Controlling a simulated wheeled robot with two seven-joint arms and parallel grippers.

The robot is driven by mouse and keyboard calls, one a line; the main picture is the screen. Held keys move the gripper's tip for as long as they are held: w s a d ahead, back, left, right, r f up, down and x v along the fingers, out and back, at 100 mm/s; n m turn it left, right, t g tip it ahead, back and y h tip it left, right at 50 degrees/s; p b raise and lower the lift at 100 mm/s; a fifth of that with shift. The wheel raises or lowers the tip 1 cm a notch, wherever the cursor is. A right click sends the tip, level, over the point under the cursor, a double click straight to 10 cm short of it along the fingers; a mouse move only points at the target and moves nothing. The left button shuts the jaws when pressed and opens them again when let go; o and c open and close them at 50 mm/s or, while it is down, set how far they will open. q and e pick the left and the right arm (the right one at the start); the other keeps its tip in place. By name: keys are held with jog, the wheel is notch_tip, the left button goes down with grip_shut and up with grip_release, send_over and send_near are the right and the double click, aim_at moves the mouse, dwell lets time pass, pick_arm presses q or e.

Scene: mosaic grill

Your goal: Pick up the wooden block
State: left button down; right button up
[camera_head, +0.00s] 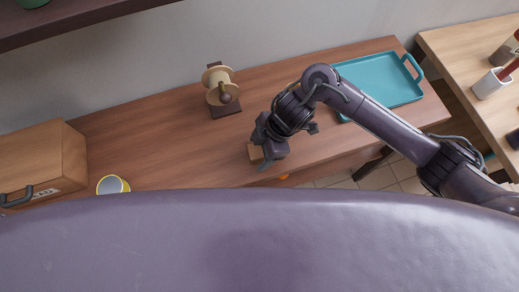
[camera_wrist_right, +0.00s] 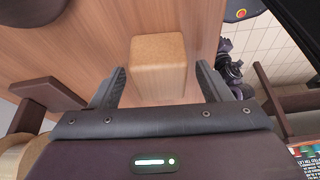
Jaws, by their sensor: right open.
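The wooden block (camera_wrist_right: 158,68) is a light tan cuboid on the brown wooden table. In the right wrist view it sits between the two fingers of my right gripper (camera_wrist_right: 162,88), with a gap on each side. In the head view the block (camera_head: 255,153) shows beside the gripper (camera_head: 264,160), near the table's front edge, partly hidden by it. My right gripper is open. My left gripper is not in view.
A spool on a stand (camera_head: 221,92) is behind the block. A teal tray (camera_head: 378,82) lies at the table's right. A wooden box (camera_head: 42,158) and a yellow-rimmed cup (camera_head: 112,185) are at the left. The table between the cup and block is clear.

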jog(key=shift+a+f, duration=0.1)
jog(key=c, duration=1.1)
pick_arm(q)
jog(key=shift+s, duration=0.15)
